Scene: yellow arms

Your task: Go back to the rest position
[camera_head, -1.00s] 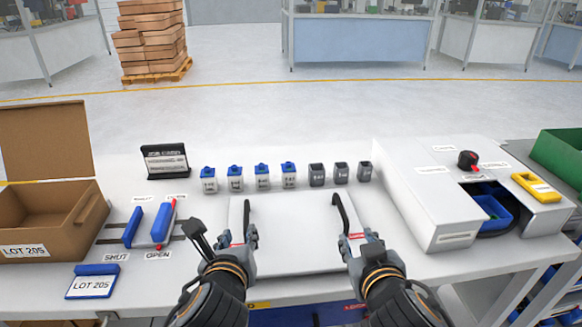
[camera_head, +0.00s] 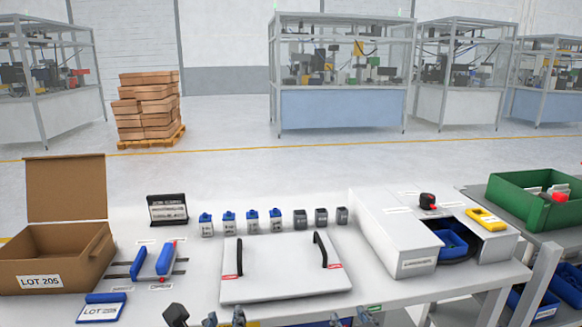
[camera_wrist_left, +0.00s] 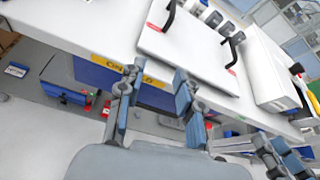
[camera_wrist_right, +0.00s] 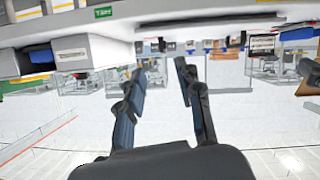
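My left gripper (camera_head: 225,320) is only partly visible at the bottom edge of the head view. In the left wrist view its two fingers (camera_wrist_left: 157,76) are apart with nothing between them, in front of the table's front edge. My right gripper (camera_head: 352,320) also shows only its tips at the bottom edge of the head view. In the right wrist view its fingers (camera_wrist_right: 161,68) are apart and empty. Both grippers are clear of the white panel (camera_head: 280,276), which lies on the table with two black handles.
An open cardboard box (camera_head: 50,262) stands at the left, beside blue sliders (camera_head: 166,258). Several small blue-capped (camera_head: 229,224) and dark containers (camera_head: 321,217) stand behind the panel. A white machine (camera_head: 385,235) and a green bin (camera_head: 535,205) are at the right.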

